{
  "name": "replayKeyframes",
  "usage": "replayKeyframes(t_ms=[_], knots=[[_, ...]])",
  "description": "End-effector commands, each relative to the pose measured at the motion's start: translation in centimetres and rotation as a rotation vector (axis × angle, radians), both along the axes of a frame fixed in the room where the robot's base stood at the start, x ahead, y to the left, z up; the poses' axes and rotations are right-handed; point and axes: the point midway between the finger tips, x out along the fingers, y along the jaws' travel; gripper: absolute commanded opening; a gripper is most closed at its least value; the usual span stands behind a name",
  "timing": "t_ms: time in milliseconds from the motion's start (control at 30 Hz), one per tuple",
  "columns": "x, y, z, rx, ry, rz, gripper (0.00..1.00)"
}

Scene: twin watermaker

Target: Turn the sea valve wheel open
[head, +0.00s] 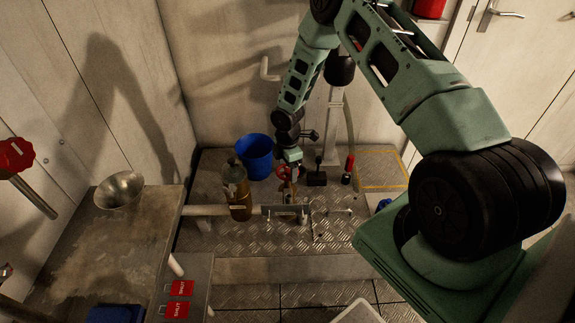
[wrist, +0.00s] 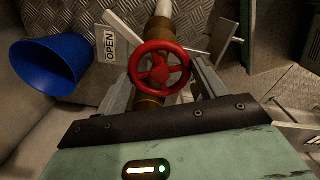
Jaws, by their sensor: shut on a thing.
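The red sea valve wheel (wrist: 159,68) sits on a brass valve body (wrist: 158,27) on a pipe in the wrist view. My gripper (wrist: 163,72) has one finger on each side of the wheel's rim and is shut on it. In the head view my gripper (head: 290,168) reaches down to the valve, and a bit of the red wheel (head: 282,172) shows beside it. A white "OPEN" sign (wrist: 110,46) stands left of the wheel in the wrist view. The contact of the fingers is partly hidden.
A blue bucket (head: 255,155) stands behind the valve, and a brown bottle (head: 237,190) stands left of it. A metal bowl (head: 120,188) rests on the left bench (head: 105,235). A black-and-red tool (head: 348,168) stands right of the valve.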

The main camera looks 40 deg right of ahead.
Motion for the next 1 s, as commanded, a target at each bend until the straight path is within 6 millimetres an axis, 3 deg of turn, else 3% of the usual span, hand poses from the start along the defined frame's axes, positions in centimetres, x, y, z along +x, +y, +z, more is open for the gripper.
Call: replayKeyframes(t_ms=[500,1000], knots=[[0.1,-0.04,0.13,0.0,-0.002,0.324,0.29],[0.09,-0.03,0.06,-0.001,-0.002,0.384,0.29]])
